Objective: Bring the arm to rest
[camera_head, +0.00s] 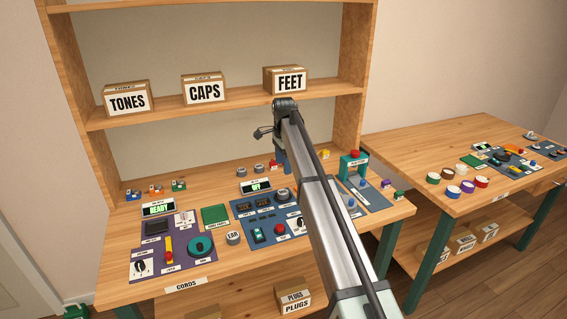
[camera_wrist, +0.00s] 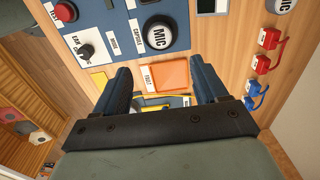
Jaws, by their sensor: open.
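My arm reaches over the wooden bench (camera_head: 139,294) in the head view, from the lower right up toward the shelf. My gripper is at its far end, mostly hidden behind the arm there. In the wrist view my gripper (camera_wrist: 166,88) is open, with two dark blue fingers apart and nothing between them touching both. Beyond the fingers an orange square labelled like a tool pad (camera_wrist: 164,75) lies on the bench. A blue panel (camera_wrist: 108,16) with a round MIC cap (camera_wrist: 159,36) is at the upper left of that view.
Boxes marked TONES (camera_head: 127,99), CAPS (camera_head: 204,90) and FEET (camera_head: 285,80) stand on the shelf behind the arm. Purple (camera_head: 146,253) and blue panels cover the bench. A second table (camera_head: 415,151) stands at right. Small red and blue parts (camera_wrist: 262,64) lie beside the gripper.

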